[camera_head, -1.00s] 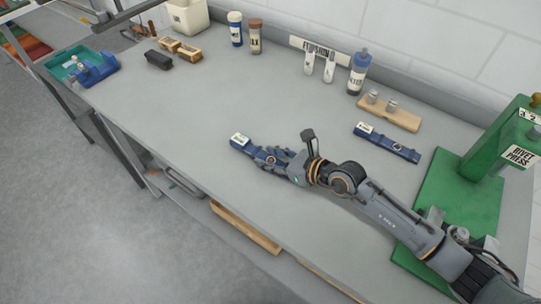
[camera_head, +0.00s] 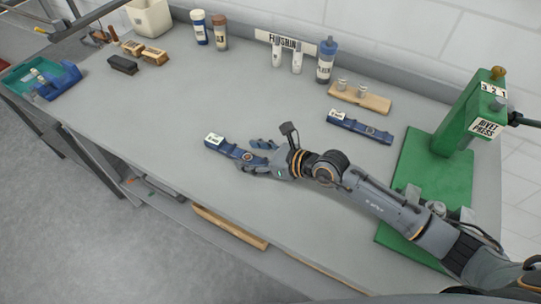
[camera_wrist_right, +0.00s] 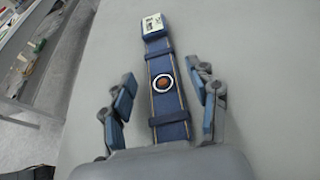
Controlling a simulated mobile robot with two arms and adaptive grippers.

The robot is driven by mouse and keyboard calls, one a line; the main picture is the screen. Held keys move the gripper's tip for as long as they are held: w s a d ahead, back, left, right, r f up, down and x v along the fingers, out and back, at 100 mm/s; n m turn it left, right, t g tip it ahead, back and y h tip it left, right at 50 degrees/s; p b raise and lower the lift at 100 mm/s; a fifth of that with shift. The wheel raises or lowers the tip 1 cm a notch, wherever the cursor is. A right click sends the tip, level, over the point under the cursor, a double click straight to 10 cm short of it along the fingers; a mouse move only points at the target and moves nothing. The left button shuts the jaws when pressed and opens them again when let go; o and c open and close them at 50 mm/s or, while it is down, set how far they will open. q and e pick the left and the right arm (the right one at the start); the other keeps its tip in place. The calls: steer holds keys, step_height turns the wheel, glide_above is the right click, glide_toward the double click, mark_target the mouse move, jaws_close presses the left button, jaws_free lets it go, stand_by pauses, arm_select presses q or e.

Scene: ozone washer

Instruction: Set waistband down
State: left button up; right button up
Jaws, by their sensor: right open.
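A blue waistband (camera_head: 222,146) with a white label block at its far end lies on the grey workbench. In the right wrist view the waistband (camera_wrist_right: 168,100) runs between the fingers, with a round dark-red centred emblem on it. My right gripper (camera_head: 257,157) is open around the waistband's near part. In the wrist view the fingers of the right gripper (camera_wrist_right: 163,100) stand apart on both sides, with a gap to the band. The band's near end is hidden by the hand. My left gripper is not in view.
A second blue band (camera_head: 358,127) lies right of the hand, before a wooden block with metal cylinders (camera_head: 360,97). A green rivet press (camera_head: 440,160) stands at right. Bottles (camera_head: 326,60) line the back. A teal tray (camera_head: 22,76) sits at far left. The bench's left middle is clear.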

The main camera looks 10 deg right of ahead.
steer(key=b+v, duration=0.1)
steer(key=v, duration=0.8)
steer(key=shift+s+d+r, duration=0.1)
steer(key=shift+s+d, duration=0.1)
steer(key=shift+d, duration=0.1)
steer(key=shift+s+d+r, duration=0.2)
steer(key=shift+d, duration=0.05)
